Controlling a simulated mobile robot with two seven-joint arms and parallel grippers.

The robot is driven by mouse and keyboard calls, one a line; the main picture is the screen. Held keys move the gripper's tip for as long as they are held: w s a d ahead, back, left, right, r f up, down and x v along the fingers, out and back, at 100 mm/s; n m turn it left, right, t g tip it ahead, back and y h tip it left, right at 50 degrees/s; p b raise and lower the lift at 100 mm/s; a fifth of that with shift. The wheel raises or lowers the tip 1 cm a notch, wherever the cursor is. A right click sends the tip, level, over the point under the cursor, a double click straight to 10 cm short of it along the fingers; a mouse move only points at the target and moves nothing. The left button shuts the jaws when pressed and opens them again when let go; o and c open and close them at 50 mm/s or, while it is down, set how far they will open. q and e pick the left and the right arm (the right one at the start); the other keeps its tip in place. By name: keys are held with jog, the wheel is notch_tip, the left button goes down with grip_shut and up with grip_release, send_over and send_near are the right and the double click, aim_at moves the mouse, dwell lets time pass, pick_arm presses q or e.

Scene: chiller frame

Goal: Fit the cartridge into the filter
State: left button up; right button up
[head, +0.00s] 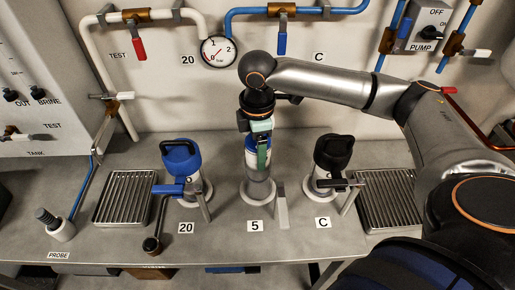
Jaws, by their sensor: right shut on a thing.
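My right gripper (262,148) points down over the middle filter station, the one beside the "5" label. It is shut on the cartridge (250,158), which shows a blue band and a pale body, partly hidden by the fingers. The grey filter housing (259,190) stands upright on the bench directly below, with a lever (281,208) at its right. The cartridge is in line with the housing's top; I cannot tell how deep its lower end sits. My left gripper is not in view.
A blue-capped housing (181,158) stands left at "20" and a black-capped one (333,155) right at "C". Drain grates (124,198) flank them. A probe (60,226) stands at far left. Behind are pipes, valves and a gauge (218,51).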

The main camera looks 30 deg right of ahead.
jog(key=shift+f, duration=0.25)
jog(key=shift+f+p, duration=0.3)
jog(key=shift+p, duration=0.05)
jog(key=o, duration=1.5)
jog(key=shift+c, duration=0.2)
jog(key=shift+r, duration=0.15)
jog(key=shift+r+b, duration=0.35)
jog(key=shift+b, duration=0.1)
notch_tip(320, 180, up, 12)
jog(key=shift+r+p, duration=0.15)
jog(key=shift+p, duration=0.3)
